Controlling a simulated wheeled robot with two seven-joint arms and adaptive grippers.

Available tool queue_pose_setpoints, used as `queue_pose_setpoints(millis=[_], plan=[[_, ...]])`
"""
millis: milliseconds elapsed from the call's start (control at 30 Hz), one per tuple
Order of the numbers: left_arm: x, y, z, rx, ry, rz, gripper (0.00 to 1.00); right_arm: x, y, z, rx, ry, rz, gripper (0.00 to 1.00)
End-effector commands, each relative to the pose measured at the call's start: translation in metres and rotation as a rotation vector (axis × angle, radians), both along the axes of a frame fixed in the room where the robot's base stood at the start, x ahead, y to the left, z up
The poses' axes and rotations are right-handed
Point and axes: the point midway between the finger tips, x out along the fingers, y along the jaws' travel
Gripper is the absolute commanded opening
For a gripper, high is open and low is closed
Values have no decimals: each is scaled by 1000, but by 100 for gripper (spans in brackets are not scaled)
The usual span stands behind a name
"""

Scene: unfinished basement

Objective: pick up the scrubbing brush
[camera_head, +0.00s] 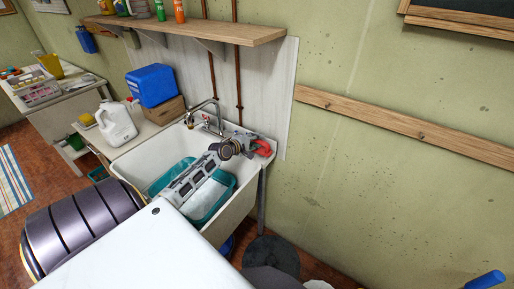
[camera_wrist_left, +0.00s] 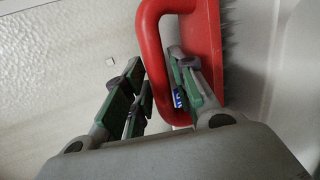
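The scrubbing brush is red with dark grey bristles and a looped handle. In the head view the brush (camera_head: 264,148) sits at the back right corner of the white sink (camera_head: 236,213). In the left wrist view the brush (camera_wrist_left: 203,30) stands with its bristles to the right. My left gripper (camera_head: 246,147) is right beside it. In the wrist view, my left gripper (camera_wrist_left: 156,62) is open around the handle bar: one finger is inside the loop and the others are outside, to the left. Firm contact does not show. My right gripper is not in view.
A faucet (camera_head: 206,112) rises behind the sink, close to my left arm. A teal basin (camera_head: 222,200) lies in the sink under the arm. A white jug (camera_head: 117,124) and a blue box (camera_head: 152,85) stand to the left. A wooden shelf (camera_head: 200,28) hangs above.

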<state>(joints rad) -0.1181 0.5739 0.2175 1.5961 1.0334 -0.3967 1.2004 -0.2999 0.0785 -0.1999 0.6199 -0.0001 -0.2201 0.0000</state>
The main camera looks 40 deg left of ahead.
Motion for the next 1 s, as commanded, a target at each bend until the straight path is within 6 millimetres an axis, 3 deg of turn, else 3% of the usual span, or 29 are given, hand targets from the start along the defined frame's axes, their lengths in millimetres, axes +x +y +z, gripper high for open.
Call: queue_pose_setpoints(millis=[233,433,1000], plan=[[0,0,0,0,1,0,26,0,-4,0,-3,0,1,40],[0,0,-1,-1,1,0,0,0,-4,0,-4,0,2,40],[-2,-2,-2,-6,9,-2,0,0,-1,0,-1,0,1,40]])
